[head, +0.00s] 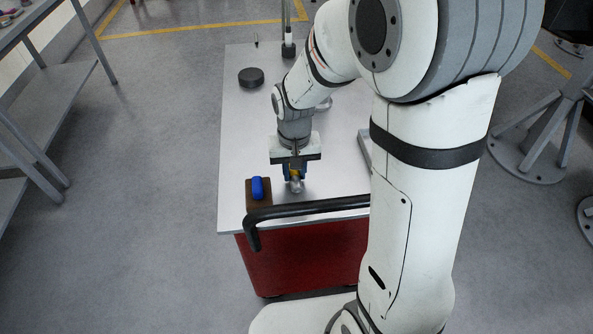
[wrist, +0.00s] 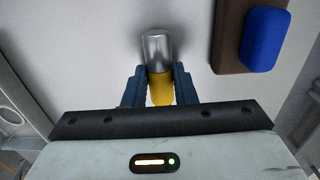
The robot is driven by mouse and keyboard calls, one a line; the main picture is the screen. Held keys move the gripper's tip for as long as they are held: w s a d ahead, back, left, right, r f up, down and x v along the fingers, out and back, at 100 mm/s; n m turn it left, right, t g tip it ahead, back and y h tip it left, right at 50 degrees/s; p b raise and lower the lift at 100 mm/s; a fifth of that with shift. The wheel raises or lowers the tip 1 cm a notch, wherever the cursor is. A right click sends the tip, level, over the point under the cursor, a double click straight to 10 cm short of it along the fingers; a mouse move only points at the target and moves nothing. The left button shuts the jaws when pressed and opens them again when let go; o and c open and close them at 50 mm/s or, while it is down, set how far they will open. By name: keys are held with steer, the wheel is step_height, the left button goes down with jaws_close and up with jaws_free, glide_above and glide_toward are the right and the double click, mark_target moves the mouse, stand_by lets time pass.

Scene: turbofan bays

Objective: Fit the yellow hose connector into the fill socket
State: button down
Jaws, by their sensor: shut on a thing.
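The yellow hose connector (wrist: 160,89) has a yellow body and a silver metal end (wrist: 157,50). My gripper (wrist: 158,82) is shut on its yellow part, with one blue finger on each side. The metal end points away from the gripper, over the light cart top. In the head view my gripper (head: 295,172) is low over the near part of the cart, with the connector (head: 295,184) between its fingers. I cannot tell whether the connector touches the top. I cannot make out the fill socket for certain in either view.
A brown block with a blue rounded piece (head: 257,188) stands just left of my gripper; the blue piece (wrist: 265,40) is at upper right in the wrist view. A black disc (head: 251,77) lies farther back on the cart top (head: 236,130). A black handle (head: 310,208) runs along the near edge.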

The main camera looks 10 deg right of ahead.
steer(key=shift+f, duration=0.25)
steer(key=shift+f, duration=0.2)
steer(key=c, duration=1.2)
jaws_free()
